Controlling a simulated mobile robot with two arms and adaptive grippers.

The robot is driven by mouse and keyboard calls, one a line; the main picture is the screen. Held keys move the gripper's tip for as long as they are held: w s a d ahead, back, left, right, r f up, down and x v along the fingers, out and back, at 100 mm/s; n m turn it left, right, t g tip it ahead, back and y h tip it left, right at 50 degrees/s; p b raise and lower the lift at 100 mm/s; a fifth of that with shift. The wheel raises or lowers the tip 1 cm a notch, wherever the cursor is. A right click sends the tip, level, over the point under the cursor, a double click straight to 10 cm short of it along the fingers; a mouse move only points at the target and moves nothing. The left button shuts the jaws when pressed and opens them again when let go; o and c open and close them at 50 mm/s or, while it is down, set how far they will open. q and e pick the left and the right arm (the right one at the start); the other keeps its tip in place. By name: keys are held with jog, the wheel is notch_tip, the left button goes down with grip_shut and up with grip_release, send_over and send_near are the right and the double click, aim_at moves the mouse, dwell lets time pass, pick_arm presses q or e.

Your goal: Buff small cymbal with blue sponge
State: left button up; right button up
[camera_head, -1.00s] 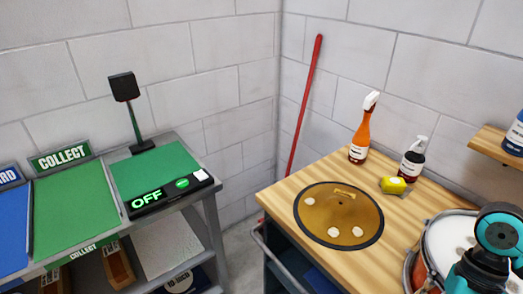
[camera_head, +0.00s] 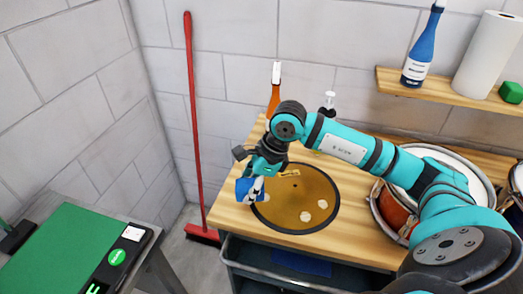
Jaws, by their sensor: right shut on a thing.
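The small cymbal (camera_head: 290,211), golden brown with a dark rim, lies flat on the wooden bench top. Pale spots show on its surface, two of them plainly on its right part. My right gripper (camera_head: 257,186) is shut on the blue sponge (camera_head: 244,189) at the cymbal's left edge. The sponge overlaps the rim in the picture; whether it touches the cymbal is hard to tell. My right arm hides part of the bench behind the cymbal. My left gripper is not in view.
An orange spray bottle (camera_head: 274,94) stands behind my arm. A drum (camera_head: 397,207) is on the right, partly behind my arm. A shelf (camera_head: 455,98) holds a blue bottle (camera_head: 422,48), a paper roll (camera_head: 486,58) and a green block (camera_head: 511,92). A red broom (camera_head: 194,130) leans left.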

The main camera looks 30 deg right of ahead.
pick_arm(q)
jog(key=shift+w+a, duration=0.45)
pick_arm(e)
jog(key=w+d+f+m+t+h, duration=0.1)
jog(key=w+d+m+h, duration=0.4)
jog(key=m, duration=1)
jog(key=d, duration=0.2)
jog(key=shift+w+d+m+t+h, duration=0.2)
jog(key=shift+d+m+t+h, duration=0.1)
jog(key=shift+m+t, duration=0.1)
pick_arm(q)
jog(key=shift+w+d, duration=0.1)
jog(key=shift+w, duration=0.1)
pick_arm(e)
jog(key=shift+f, duration=0.1)
